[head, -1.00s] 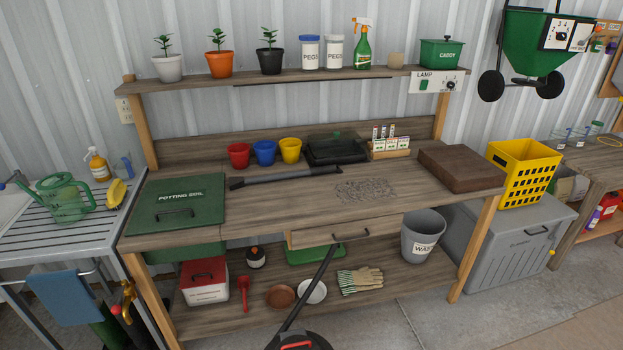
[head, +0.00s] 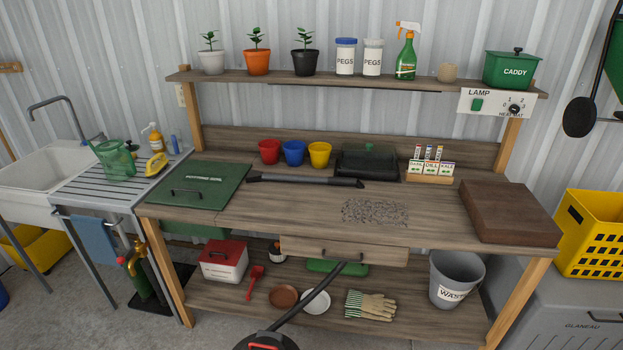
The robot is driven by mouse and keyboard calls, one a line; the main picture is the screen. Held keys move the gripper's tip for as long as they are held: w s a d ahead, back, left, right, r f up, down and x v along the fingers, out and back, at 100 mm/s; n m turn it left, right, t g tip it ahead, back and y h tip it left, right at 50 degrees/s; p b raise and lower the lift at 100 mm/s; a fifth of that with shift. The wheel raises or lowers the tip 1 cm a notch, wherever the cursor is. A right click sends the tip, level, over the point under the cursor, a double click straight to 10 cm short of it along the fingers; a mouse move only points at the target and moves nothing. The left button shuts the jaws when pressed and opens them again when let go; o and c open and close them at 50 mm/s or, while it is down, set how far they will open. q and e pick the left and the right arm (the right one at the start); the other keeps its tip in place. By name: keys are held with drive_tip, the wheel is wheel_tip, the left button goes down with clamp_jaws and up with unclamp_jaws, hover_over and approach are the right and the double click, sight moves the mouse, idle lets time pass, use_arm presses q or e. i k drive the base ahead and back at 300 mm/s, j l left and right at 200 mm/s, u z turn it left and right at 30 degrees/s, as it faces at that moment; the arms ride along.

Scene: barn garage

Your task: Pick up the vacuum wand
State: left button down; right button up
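The vacuum wand (head: 305,180), a long dark grey tube with black ends, lies on the bench top in front of the coloured pots. Its left end is by the green potting soil lid, and its right end is near the black tray. A black hose or tube (head: 312,297) rises from a dark round machine with a red handle (head: 266,345) at the bottom edge, up to the drawer front. I cannot tell whether it connects to the wand. Neither of my grippers is in view.
Scattered grey bits (head: 375,212) lie on the potting bench (head: 285,217), right of the wand. A brown block (head: 510,211) sits at the right end. The green potting soil lid (head: 198,185) is at left. Red, blue and yellow pots (head: 293,153) stand behind the wand.

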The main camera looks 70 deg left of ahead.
sight(253, 177)
drive_tip(key=i+j+u, duration=0.1)
drive_tip(key=i+u, duration=0.6)
drive_tip(key=u, duration=0.2)
drive_tip(key=i+l+u, duration=0.15)
drive_tip(key=i+u, duration=0.25)
drive_tip(key=i+j+u, duration=0.1)
drive_tip(key=u, duration=0.3)
drive_tip(key=i+u, duration=0.25)
drive_tip(key=u, duration=0.15)
drive_tip(key=i+u, duration=0.2)
drive_tip(key=u, duration=0.2)
drive_tip(key=i+l+u, duration=0.15)
drive_tip(key=u, duration=0.25)
